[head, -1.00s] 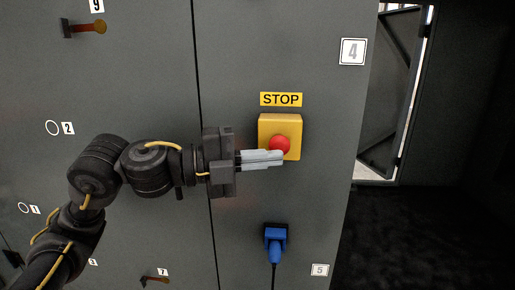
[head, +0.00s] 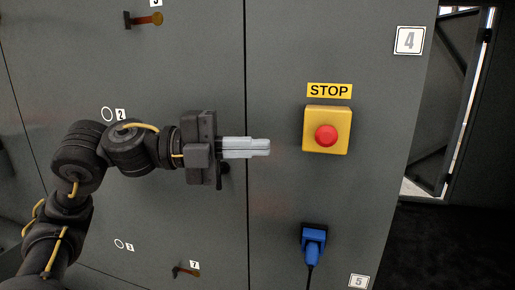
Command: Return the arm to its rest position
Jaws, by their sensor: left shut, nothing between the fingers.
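My left arm comes in from the left in the head view. Its gripper (head: 268,147) is shut and empty, with the fingers side by side pointing right. The fingertips are in front of the grey panel, left of the yellow box (head: 313,143) with the red stop button (head: 326,135). A visible gap separates the fingertips from the box in the picture. My right gripper is not in view.
A yellow STOP label (head: 329,90) is above the box. A blue plug (head: 313,240) with a hanging cable is below it. Handles (head: 146,19) (head: 184,272) stick out from the panel at top left and bottom. An open door (head: 446,100) is at the right.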

